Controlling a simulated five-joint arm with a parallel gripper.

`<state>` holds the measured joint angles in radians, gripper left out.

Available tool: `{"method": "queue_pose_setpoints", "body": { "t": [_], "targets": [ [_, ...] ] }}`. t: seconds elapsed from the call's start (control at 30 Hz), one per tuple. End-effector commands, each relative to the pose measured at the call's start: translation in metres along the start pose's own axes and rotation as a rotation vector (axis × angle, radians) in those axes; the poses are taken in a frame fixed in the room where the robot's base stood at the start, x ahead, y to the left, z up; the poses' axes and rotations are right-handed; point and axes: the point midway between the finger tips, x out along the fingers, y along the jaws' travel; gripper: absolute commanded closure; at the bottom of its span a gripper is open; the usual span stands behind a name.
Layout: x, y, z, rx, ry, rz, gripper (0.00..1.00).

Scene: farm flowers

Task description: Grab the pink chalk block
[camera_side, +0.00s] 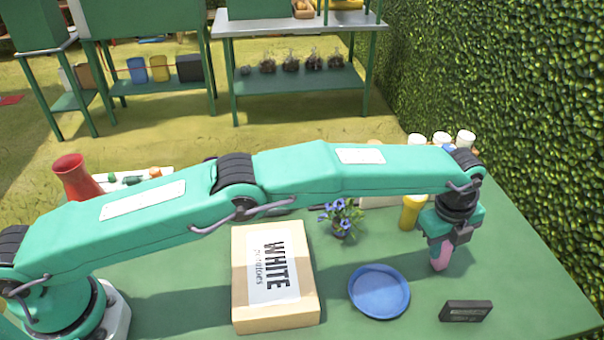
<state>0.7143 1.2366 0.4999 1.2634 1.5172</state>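The pink chalk block (441,258) stands at the right side of the green table, directly under my gripper (442,243). My gripper points down over it, and its fingers reach the block's upper part and hide it. I cannot tell whether the fingers are closed on the block or only around it. The block's lower end is at or very near the table top.
A blue plate (379,292) lies left of the block, and a dark small box (466,311) lies in front. A yellow bottle (411,212) stands close behind my gripper. A potted blue flower (342,218) and a "WHITE" box (240,285) are further left.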

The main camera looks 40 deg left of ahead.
Motion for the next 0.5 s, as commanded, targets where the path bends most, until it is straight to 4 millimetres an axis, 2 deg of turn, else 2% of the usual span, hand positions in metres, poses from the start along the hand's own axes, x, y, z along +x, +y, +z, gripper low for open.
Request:
{"method": "queue_pose_setpoints", "body": {
  "t": [0.5],
  "targets": [
    [-0.005, -0.0009, 0.0, 0.0, 0.0, 0.0, 0.99]
  ]
}}
